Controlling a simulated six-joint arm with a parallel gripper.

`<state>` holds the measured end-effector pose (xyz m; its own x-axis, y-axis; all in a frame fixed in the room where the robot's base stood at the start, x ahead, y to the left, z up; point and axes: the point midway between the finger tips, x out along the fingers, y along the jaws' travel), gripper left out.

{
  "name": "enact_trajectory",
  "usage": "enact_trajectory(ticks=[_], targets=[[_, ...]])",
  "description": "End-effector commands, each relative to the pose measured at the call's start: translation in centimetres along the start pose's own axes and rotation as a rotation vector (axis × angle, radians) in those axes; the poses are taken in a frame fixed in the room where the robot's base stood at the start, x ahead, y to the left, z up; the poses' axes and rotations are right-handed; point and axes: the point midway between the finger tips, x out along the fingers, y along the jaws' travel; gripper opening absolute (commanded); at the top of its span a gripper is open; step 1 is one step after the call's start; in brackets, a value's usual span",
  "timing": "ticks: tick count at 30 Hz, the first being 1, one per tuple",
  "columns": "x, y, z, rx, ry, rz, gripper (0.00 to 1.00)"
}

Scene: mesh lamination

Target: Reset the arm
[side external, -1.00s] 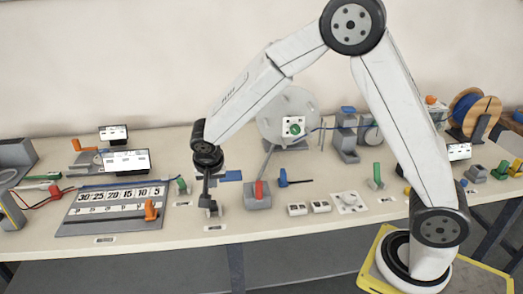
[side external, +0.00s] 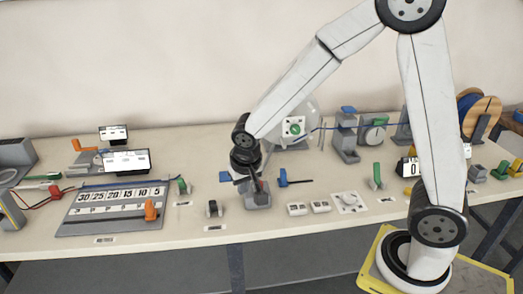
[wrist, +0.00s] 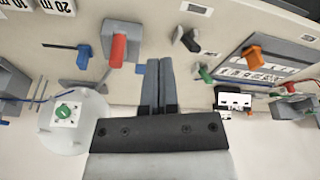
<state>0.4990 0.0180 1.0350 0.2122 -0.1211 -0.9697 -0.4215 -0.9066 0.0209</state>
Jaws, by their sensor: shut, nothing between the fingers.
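My arm reaches over the bench from the right. My gripper (side external: 258,188) is shut and empty. In the side view it hangs in front of the grey block with the red lever (side external: 257,202) and hides most of the lever. In the wrist view my gripper (wrist: 160,64) has its two fingers together, with nothing between them. There the red lever (wrist: 118,48) stands left of the fingers, and a gap shows between them. Whether the fingers touch anything is not clear in the side view.
A small dark clamp (side external: 214,209) sits left of the block. A blue-handled lever (side external: 284,178) stands to the right. A numbered scale board (side external: 75,222) lies at left. A grey disc with a green knob (side external: 294,127) stands behind. The bench front edge is clear.

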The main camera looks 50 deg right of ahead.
Motion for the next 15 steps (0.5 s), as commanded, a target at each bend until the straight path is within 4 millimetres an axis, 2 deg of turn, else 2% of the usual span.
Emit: enact_trajectory(ticks=[9,15], targets=[[-1.4,3.8,5.0,-0.235,-0.023,-0.075,0.00],[-1.8,5.5,7.5,-0.354,-0.016,-0.109,0.00]])
